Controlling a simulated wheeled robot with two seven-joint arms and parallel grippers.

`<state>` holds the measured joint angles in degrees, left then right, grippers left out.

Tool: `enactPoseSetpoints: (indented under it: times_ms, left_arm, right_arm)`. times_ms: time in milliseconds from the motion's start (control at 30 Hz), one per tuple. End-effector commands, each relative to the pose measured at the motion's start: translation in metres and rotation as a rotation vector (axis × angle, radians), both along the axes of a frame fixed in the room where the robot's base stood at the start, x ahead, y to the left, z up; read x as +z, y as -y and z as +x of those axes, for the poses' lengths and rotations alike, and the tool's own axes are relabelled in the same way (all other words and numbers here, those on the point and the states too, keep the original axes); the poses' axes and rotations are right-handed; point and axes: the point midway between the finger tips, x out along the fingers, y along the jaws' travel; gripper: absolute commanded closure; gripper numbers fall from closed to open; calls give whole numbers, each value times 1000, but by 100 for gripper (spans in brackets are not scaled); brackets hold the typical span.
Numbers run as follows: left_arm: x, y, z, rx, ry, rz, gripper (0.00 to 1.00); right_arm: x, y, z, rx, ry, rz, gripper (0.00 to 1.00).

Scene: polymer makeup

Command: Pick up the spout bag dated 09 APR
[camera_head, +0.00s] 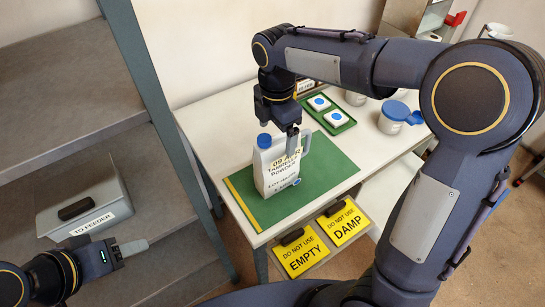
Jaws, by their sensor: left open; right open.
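A white spout bag (272,174) with a blue cap stands upright on a green mat (324,177) on the white table. Its printed label begins with what reads as 09 APR, partly covered by my gripper, with more lines below. My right gripper (291,143) points down at the bag's upper right side, beside its handle. Its jaws are open; whether they touch the bag or straddle the handle I cannot tell. My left gripper (134,248) is open and empty at the lower left, in front of the shelf.
A grey lidded box (85,205) marked TO FEEDER sits on the shelf at left. Yellow signs reading DO NOT USE EMPTY (300,252) and DO NOT USE DAMP (343,222) hang at the table's front. Behind are a green tray (328,117) and a blue-lidded tub (393,117).

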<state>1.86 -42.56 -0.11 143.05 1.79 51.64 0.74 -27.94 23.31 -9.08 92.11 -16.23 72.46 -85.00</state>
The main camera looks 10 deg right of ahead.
Motion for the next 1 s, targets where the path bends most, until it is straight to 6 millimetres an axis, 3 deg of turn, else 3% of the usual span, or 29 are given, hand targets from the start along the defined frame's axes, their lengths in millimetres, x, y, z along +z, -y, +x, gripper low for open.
enactPoseSetpoints:
  times_ms: [400,700,1000]
  left_arm:
    - [11,0,0,0,0,0,46]
    - [11,0,0,0,0,0,46]
    - [11,0,0,0,0,0,46]
  right_arm:
    - [-55,2,5,-5,-3,2,11]
    - [-61,2,6,-6,0,3,11]
    - [-61,2,6,-6,1,4,49]
